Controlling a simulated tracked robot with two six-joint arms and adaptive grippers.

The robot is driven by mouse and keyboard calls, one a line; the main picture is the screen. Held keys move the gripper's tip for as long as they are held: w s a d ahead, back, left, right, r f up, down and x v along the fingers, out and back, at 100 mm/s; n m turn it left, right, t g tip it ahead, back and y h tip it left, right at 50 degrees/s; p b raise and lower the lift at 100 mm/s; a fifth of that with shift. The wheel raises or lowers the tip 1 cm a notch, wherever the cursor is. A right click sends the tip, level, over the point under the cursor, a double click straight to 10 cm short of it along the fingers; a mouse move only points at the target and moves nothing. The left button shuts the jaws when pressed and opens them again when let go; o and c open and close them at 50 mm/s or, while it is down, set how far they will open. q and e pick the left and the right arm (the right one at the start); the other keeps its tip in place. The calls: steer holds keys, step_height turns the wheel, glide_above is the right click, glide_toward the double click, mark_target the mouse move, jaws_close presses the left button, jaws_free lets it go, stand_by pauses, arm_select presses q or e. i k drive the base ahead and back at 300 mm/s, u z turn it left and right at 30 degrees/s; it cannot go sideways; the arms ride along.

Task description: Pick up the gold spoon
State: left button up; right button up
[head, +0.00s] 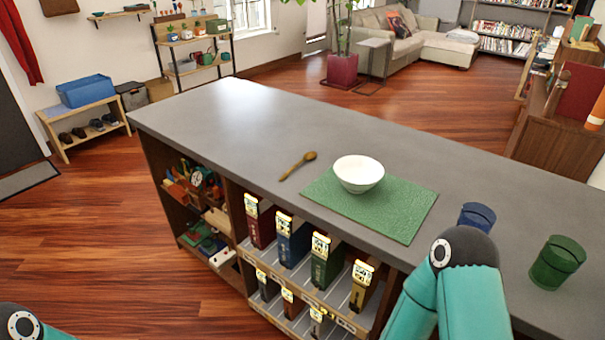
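The gold spoon (299,165) lies flat on the grey countertop (225,125), left of the green placemat (400,205) and apart from it. Its bowl points to the upper right and its handle to the lower left. A white bowl (358,174) stands upright on the placemat, to the right of the spoon. My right arm shows at the lower right, in front of the counter, but its gripper is outside the picture. Only a small part of my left arm shows in the lower left corner, and its gripper is also out of view. Nothing touches the spoon.
A blue cup (477,217) and a green cup (557,262) stand on the counter's right part. Shelves under the counter hold several coloured boxes (293,240) and assorted items. The counter's left part is clear. Wooden floor (110,235) lies open on the left.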

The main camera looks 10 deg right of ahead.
mark_target(311, 155)
steer(key=u, duration=0.35)
steer(key=k, duration=0.2)
steer(key=u, duration=1.05)
steer(key=i, duration=1.9)
steer(key=u, duration=0.25)
steer(key=i, duration=0.7)
steer(key=z, duration=2.4)
steer(key=i, duration=0.35)
steer(key=z, duration=0.4)
